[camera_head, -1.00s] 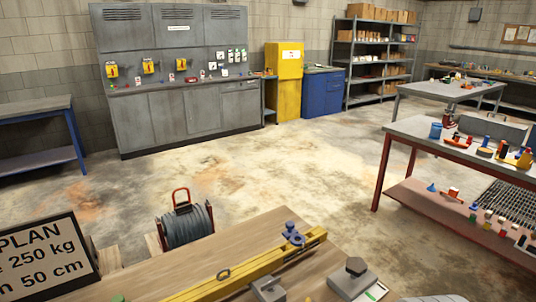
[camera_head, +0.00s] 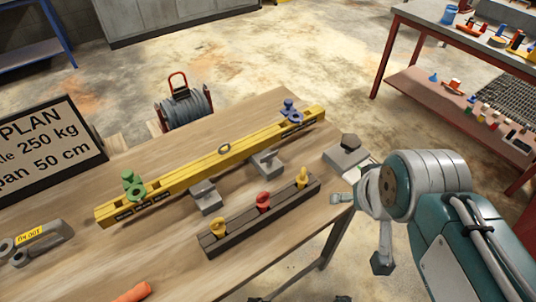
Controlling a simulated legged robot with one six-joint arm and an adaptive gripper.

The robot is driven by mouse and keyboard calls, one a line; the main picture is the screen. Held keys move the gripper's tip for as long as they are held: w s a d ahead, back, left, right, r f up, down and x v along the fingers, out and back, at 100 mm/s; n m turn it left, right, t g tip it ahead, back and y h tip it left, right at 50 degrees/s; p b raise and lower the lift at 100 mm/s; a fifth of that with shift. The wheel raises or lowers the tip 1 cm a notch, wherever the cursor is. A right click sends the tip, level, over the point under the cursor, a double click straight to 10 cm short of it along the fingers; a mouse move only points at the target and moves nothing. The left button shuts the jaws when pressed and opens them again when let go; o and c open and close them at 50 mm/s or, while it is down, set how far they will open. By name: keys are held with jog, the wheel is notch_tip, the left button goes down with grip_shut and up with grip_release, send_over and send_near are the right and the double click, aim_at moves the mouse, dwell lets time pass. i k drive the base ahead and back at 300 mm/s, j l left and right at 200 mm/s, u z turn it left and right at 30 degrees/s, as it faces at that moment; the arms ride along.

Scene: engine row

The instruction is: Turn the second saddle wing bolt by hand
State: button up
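A yellow beam (camera_head: 205,166) lies aslant on the wooden bench, with a ring on top near its middle. A green saddle (camera_head: 134,186) with a knob-like top sits near the beam's left end. A blue saddle (camera_head: 291,112) with a similar top sits near its right end. Which of them is the second saddle cannot be told, and the wings of their bolts are too small to make out. My gripper (camera_head: 362,230) is at the bench's right edge, apart from both saddles. Its fingers are spread and nothing shows between them.
A dark rack (camera_head: 245,234) holds yellow and red pieces in front of the beam. Grey blocks (camera_head: 206,197) stand beside the beam. A grey block with a dark knob (camera_head: 347,151) is near my gripper. A lettered sign (camera_head: 45,148) stands left. Bare wood (camera_head: 150,245) lies front left.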

aim_at(205, 193)
jog(key=j+u, duration=0.2)
jog(key=u, duration=0.95)
jog(key=l+u, duration=0.6)
jog(key=l, duration=0.15)
jog(key=i, duration=0.05)
